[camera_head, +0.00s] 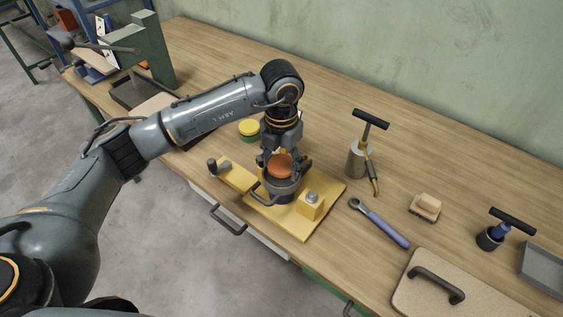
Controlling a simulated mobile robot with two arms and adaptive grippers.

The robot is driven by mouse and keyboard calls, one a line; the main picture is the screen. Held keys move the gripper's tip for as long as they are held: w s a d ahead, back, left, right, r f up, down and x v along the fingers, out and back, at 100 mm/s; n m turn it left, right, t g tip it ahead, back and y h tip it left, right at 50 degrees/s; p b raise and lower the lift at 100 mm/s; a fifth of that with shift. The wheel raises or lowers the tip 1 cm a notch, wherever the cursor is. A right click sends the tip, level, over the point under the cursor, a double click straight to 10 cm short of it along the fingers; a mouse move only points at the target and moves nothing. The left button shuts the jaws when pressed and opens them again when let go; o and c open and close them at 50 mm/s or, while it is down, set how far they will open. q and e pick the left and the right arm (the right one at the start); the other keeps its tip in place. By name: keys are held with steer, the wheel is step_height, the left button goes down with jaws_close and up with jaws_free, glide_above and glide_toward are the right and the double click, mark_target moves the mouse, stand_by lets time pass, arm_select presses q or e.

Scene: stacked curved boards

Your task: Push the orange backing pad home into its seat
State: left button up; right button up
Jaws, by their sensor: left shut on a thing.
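The orange backing pad (280,168) shows between the fingers of my left gripper (282,163), which points down and is shut on it. Directly below the pad is a dark round holder (283,185) on a yellow fixture plate (298,225). The pad sits at the holder's top opening in this view. The fingers hide part of its edge, and I cannot tell how deep it sits. My right gripper is not in view.
The yellow fixture has a knobbed clamp (232,173) on its left and a yellow block (311,205) on its right. A grey cylinder with a T-handled tool (356,158), a blue-handled wrench (385,227) and a brush (426,206) stand or lie to the right.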

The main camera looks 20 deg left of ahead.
arm_select(q)
steer(key=shift+f+b, duration=0.5)
steer(key=shift+f, duration=0.05)
steer(key=shift+r, duration=0.25)
steer(key=shift+r, duration=0.3)
stand_by(0.4)
steer(key=shift+f, duration=0.1)
steer(key=shift+m+b, duration=0.3)
steer(key=shift+m, duration=0.3)
steer(key=shift+s+f+b, duration=0.1)
steer(key=shift+f+b, duration=0.55)
stand_by(0.4)
